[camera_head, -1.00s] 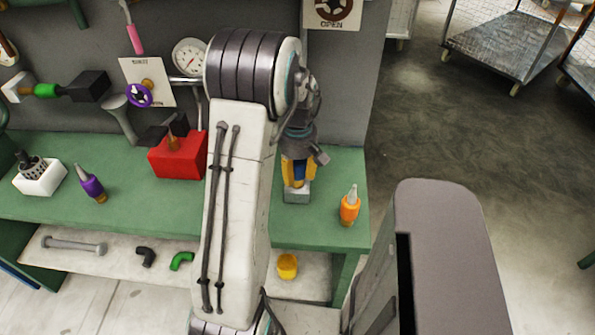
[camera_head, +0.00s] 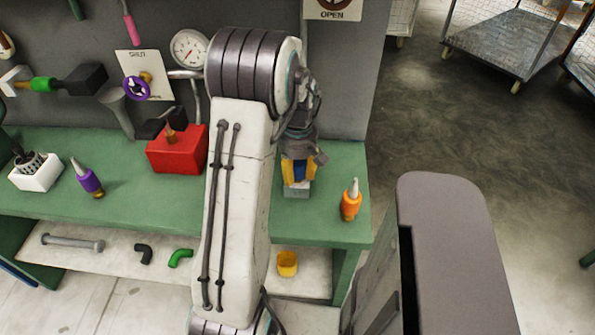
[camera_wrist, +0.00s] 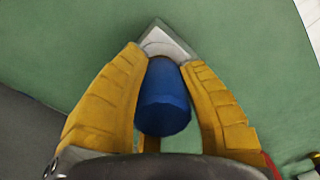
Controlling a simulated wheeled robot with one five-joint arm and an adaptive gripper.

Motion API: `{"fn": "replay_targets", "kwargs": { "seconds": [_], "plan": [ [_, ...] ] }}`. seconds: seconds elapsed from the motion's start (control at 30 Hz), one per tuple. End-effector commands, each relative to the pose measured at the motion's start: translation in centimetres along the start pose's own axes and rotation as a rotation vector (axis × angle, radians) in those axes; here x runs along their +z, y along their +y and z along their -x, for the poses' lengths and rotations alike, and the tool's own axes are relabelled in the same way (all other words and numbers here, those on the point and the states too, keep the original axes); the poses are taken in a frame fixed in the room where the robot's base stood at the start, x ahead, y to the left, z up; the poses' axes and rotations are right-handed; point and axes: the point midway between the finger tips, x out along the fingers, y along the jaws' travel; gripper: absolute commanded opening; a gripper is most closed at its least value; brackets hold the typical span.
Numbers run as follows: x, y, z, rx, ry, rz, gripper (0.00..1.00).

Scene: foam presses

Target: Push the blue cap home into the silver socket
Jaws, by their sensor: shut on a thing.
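The blue cap (camera_wrist: 164,100) is between the two yellow fingers of my gripper (camera_wrist: 166,75), which are shut on it. In the head view the cap (camera_head: 299,171) shows as a small blue patch between the fingers of my gripper (camera_head: 298,178). The silver socket (camera_head: 297,188) is a grey block on the green bench, directly below the fingers. In the wrist view a corner of the socket (camera_wrist: 160,38) shows past the cap's far end. The cap lines up over the socket; how deep it sits in it is hidden.
An orange-and-white bottle (camera_head: 351,200) stands right of the socket on the green bench (camera_head: 120,205). A red block (camera_head: 178,150), a purple bottle (camera_head: 88,179) and a white holder (camera_head: 36,172) are to the left. A grey panel stands behind. Bare bench lies around the socket.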

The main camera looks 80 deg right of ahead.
Motion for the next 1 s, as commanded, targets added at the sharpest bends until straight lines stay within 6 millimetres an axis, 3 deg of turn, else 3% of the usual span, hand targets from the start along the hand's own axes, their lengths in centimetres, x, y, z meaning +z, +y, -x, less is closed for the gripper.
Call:
{"fn": "replay_targets", "kwargs": {
  "seconds": [0.23,0.27,0.5,0.8,1.0],
  "plan": [
    [0.0,0.0,-0.6,0.001,0.0,0.0,0.01],
    [0.0,0.0,-0.5,0.001,0.0,0.0,0.4],
    [0.0,0.0,-0.5,0.0,0.0,0.0,0.61],
    [0.0,0.0,-0.3,0.0,0.0,0.0,0.61],
    [-0.1,0.1,1.6,0.004,0.002,0.0,0.61]
  ]
}}
